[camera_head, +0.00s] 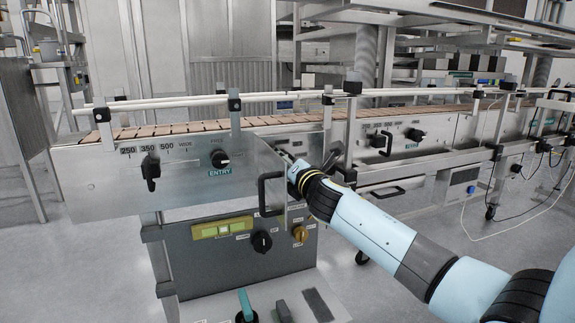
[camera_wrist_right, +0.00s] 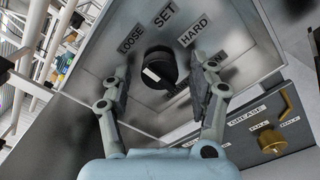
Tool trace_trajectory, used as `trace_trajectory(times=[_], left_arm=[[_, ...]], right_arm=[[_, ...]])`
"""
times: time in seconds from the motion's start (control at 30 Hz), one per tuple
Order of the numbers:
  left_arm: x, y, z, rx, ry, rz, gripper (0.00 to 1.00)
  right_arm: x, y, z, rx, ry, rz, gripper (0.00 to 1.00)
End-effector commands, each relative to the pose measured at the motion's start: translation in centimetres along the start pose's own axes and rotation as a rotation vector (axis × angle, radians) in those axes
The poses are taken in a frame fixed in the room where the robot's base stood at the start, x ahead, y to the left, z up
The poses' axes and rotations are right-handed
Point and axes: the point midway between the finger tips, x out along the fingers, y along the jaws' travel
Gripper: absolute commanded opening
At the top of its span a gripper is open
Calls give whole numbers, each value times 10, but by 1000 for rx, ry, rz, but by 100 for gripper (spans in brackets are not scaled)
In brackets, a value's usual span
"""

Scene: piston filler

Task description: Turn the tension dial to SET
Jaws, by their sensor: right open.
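The tension dial (camera_wrist_right: 165,64) is a round black knob with a white mark on a grey metal panel in the right wrist view. The labels LOOSE (camera_wrist_right: 131,38), SET (camera_wrist_right: 164,14) and HARD (camera_wrist_right: 195,31) fan out above it. I cannot tell which label the mark points at. My right gripper (camera_wrist_right: 159,88) is open, with one finger on each side of the dial. I cannot tell whether either finger touches it. In the head view my right gripper (camera_head: 298,172) is at the machine's side panel, and the dial is not clearly visible there. My left gripper is not in view.
A brass knob (camera_wrist_right: 272,132) with a GREASE label is at the right of the wrist view. In the head view, a black handle (camera_head: 267,196) stands left of my gripper. The ENTRY knob (camera_head: 220,158) and a conveyor (camera_head: 170,128) are farther left.

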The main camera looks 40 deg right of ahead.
Motion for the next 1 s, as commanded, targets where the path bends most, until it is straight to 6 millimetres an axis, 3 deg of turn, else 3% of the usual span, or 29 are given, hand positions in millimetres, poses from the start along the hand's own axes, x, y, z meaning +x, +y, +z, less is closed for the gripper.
trace_trajectory(times=[0.27, 0.67, 1.0], left_arm=[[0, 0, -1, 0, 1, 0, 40], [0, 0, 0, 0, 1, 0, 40], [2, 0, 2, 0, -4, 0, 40]], right_arm=[[1, 0, 0, 0, 0, 0, 59], [1, 0, 0, 0, 0, 0, 7], [1, -1, 0, 49, 0, -1, 5]])
